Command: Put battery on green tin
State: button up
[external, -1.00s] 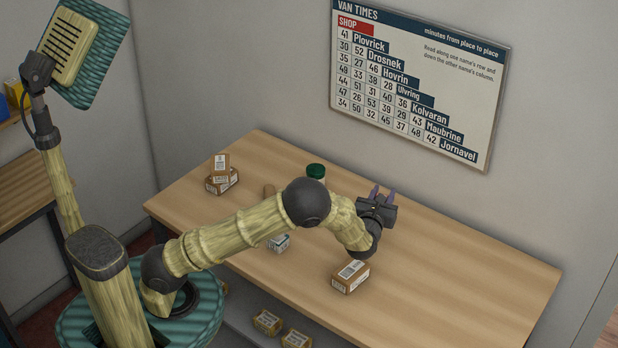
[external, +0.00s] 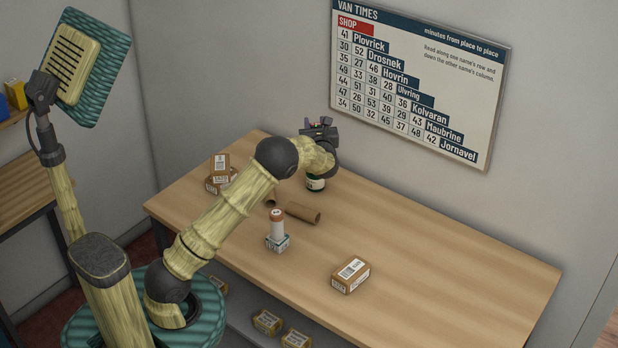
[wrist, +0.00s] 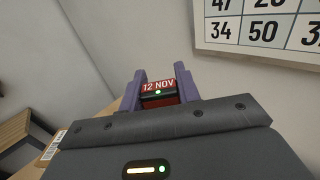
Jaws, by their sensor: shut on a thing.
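In the wrist view the block sits between the two purple fingers. The green tin (external: 316,184), round with a pale label, stands toward the back of the counter. In the external view my gripper and wrist are above it and hide its top. I cannot tell the gap between block and tin. The tin does not show in the wrist view.
On the counter (external: 440,255), a brown tube (external: 303,213) lies near the tin. A carton (external: 350,275) is at the front; stacked cartons (external: 219,179) are at left. The right side is clear.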

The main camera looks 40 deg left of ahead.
send_over(315, 177)
jog(key=x, duration=0.5)
jog(key=shift+d+f+p, duration=0.15)
jog(key=shift+f+p, duration=0.05)
jog(key=shift+f, duration=1.35)
jog(key=shift+d+f+p, duration=0.15)
jog(key=shift+f, duration=1.4)
jog(key=shift+w+f+p, duration=0.15)
jog(key=shift+f+p, duration=0.15)
jog(key=shift+f, duration=1.65)
jog(key=shift+d+r, duration=0.1)
jog(key=shift+f, duration=0.25)
jog(key=o, duration=1)
jog(key=shift+r, duration=0.1)
